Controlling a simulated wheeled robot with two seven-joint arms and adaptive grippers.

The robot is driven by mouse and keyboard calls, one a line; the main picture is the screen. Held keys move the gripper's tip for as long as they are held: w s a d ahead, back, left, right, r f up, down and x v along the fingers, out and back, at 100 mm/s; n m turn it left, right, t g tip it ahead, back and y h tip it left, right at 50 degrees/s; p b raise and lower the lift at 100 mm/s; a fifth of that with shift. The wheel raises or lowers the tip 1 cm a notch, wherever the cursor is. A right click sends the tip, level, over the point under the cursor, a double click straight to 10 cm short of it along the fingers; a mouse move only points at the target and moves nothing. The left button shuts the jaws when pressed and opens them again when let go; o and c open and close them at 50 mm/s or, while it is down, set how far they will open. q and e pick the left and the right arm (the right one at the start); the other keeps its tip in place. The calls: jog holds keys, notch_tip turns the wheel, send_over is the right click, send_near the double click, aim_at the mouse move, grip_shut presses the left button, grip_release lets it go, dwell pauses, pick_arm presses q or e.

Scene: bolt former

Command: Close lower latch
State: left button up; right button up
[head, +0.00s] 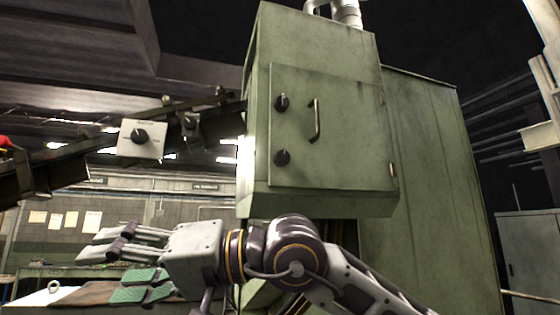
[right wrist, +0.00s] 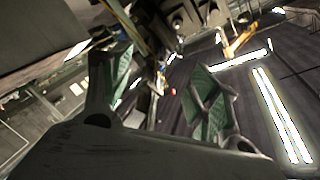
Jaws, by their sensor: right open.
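A green machine cabinet has a closed-looking door (head: 345,150) facing me in the head view. The lower latch (head: 282,157) is a dark round knob at the door's lower left edge. The upper latch (head: 281,102) is a similar knob above it. My right gripper (head: 118,265) is left of and below the lower latch, pointing left and well apart from it. Its green-padded fingers are spread and empty, also in the right wrist view (right wrist: 160,90). The latches cannot be made out in the wrist view. My left gripper does not show.
A door handle (head: 315,121) stands out right of the latches. A workbench (head: 50,271) stands behind at the lower left. The space before the door looks clear.

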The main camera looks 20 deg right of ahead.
jog(key=w+d+r+n+t+h, duration=0.2)
jog(key=w+d+r+t+h, duration=0.1)
jog(key=d+r+t+h, duration=0.15)
jog(key=m+t+h, duration=0.2)
jog(key=t+h, duration=0.6)
jog(key=h, duration=0.3)
send_near(284, 157)
jog(key=w, duration=0.1)
jog(key=shift+w+d, duration=0.15)
jog(key=shift+w, duration=0.1)
jog(key=w+p, duration=0.1)
jog(key=w, duration=0.7)
jog(key=shift+w, duration=0.15)
jog(key=shift+f+m+b, duration=0.2)
jog(key=shift+m+b, duration=0.5)
jog(key=shift+b, duration=0.1)
jog(key=shift+m+b, duration=1.85)
jog(key=shift+m, duration=0.05)
jog(key=shift+r+m+b, duration=0.1)
jog(key=shift+m+b, duration=0.75)
jog(key=shift+m, duration=1.85)
